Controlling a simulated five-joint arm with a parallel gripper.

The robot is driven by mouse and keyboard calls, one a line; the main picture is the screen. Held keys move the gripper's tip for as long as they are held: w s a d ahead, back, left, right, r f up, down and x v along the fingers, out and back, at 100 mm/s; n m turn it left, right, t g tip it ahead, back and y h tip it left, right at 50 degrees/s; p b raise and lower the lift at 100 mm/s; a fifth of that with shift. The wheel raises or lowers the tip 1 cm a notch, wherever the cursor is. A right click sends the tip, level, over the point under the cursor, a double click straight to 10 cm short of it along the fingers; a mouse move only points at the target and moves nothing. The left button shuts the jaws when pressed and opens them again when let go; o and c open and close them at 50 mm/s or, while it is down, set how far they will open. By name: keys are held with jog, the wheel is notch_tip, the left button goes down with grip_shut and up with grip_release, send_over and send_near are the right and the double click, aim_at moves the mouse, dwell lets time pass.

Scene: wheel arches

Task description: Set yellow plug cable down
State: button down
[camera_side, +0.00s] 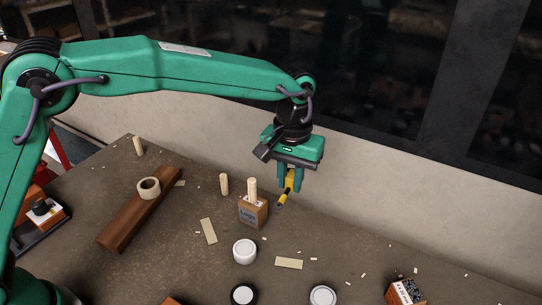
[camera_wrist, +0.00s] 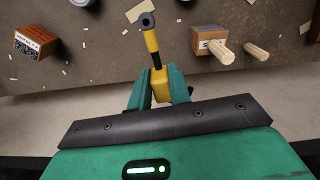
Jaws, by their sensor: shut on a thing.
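The yellow plug cable (camera_side: 283,199) is a short yellow and black piece with a wider yellow block at one end. In the side view it hangs tilted below my gripper (camera_side: 290,182), above the table at the back right of a wooden block. In the wrist view my gripper (camera_wrist: 160,88) is shut on the yellow block, and the plug cable (camera_wrist: 152,42) points away from the fingers, ending in a dark round tip. A gap to the table seems to show beneath it, but its height is hard to tell.
A labelled wooden block (camera_side: 252,212) with a peg stands just left of the cable; another peg (camera_side: 224,185) is beside it. A tape roll (camera_side: 149,187) sits on a brown plank (camera_side: 135,215). Round lids (camera_side: 245,252) lie in front. The pale wall (camera_side: 400,190) is close behind. Small scraps litter the table.

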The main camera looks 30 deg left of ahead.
jog(key=w+a+n, duration=0.2)
jog(key=w+a, duration=0.1)
jog(key=a, duration=0.4)
jog(key=w+a+n, duration=0.2)
jog(key=a, duration=0.6)
jog(key=n, duration=1.3)
send_over(103, 163)
notch_tip(103, 163, down, 12)
jog(key=shift+f, duration=0.15)
jog(key=shift+f, duration=1.85)
